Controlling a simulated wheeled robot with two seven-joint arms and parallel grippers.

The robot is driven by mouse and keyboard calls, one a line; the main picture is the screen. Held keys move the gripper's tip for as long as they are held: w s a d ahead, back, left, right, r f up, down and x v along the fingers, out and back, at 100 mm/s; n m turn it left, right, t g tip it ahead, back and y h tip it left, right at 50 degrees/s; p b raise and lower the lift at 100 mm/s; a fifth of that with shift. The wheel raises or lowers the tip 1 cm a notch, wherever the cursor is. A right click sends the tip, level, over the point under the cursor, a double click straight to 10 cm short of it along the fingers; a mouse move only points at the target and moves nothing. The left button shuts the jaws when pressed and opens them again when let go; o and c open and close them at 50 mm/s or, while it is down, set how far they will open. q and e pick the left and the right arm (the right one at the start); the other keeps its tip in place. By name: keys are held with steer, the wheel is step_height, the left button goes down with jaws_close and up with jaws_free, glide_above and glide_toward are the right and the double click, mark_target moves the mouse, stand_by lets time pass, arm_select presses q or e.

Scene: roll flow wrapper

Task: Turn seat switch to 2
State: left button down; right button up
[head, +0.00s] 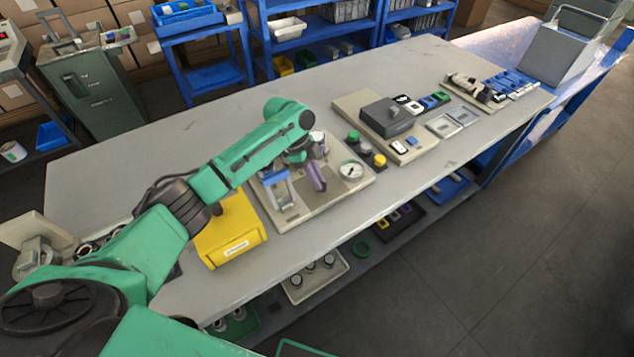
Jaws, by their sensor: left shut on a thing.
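My left gripper (308,166) is small and dark in the head view, low over the beige panel (300,213) near the table's middle. It is shut on a small part there, which I take to be the seat switch. The switch is mostly hidden by the gripper and wrist, and its numbers cannot be read. A blue-topped bracket (276,187) stands on the panel left of the gripper. A purple part (318,177) is close by the fingers, and a round white dial (352,169) lies to their right. My right gripper is not in view.
A yellow box (230,232) sits left of the panel, under my forearm. To the right, green, dark and yellow buttons (365,148) stand beside a base with a dark grey block (387,117). The grey table (190,135) is clear at the back left.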

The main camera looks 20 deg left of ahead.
arm_select(q)
steer(key=shift+w+m, duration=0.1)
steer(key=shift+m, duration=0.3)
steer(key=shift+r, duration=0.1)
steer(key=c, duration=0.9)
jaws_free()
steer(key=shift+d, duration=0.1)
steer(key=shift+o, duration=0.2)
steer(key=shift+a+r+b, duration=0.25)
steer(key=shift+r+b, duration=0.1)
steer(key=shift+r, duration=0.05)
steer(key=b+v, duration=0.1)
steer(key=v, duration=1.2)
steer(key=shift+w+r+b, duration=0.2)
steer(key=shift+r+b, duration=0.15)
steer(key=shift+b, duration=0.05)
